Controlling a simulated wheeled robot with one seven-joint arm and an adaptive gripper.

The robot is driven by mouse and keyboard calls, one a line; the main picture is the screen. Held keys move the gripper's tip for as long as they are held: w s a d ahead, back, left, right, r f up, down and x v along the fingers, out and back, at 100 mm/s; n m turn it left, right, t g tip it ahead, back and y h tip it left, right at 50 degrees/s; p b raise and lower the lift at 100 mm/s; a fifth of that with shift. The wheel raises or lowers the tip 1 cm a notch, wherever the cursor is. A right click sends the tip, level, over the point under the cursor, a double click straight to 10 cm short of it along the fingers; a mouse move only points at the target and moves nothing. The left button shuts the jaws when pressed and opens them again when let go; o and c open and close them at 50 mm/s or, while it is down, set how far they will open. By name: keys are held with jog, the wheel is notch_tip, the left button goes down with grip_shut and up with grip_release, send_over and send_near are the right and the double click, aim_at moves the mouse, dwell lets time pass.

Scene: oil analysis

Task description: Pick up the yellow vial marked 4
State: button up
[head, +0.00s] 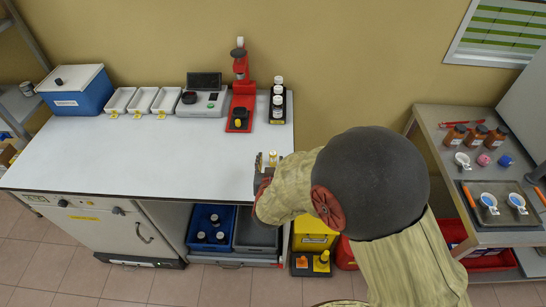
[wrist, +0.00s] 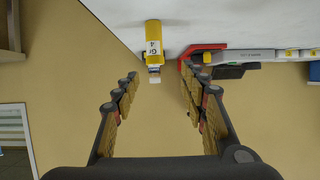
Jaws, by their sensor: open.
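The yellow vial (wrist: 153,36) has a white label with a 4 and a pale cap. It shows upside down in the wrist view, on the white worktop, close to the front of the open fingers. In the head view a small yellowish vial top (head: 272,157) shows near the worktop's right end, partly hidden by my gripper (head: 263,166). My gripper also shows in the wrist view (wrist: 159,72); its two fingers are wide apart with nothing between them. The vial appears lined up with the gap, a little past the fingertips.
On the white worktop (head: 140,160), a red device (head: 241,85) and a black rack with white-capped bottles (head: 278,100) stand at the back. White trays (head: 141,101) and a blue box (head: 77,90) stand further left. The worktop's middle is clear. A side table (head: 450,190) stands at right.

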aim_at(273, 155)
jog(key=shift+w+f, duration=0.45)
jog(key=x, duration=0.2)
jog(key=b+x, duration=0.1)
jog(key=x, duration=0.1)
jog(key=b+x, duration=0.1)
jog(key=x, duration=0.1)
jog(key=shift+w+d+f, duration=0.25)
jog(key=shift+d+f, duration=0.05)
jog(key=shift+d, duration=0.05)
jog(key=shift+r, duration=0.1)
jog(key=shift+c, duration=0.2)
jog(key=shift+c, duration=1.1)
jog(key=c, duration=0.7)
jog(key=shift+c, duration=0.5)
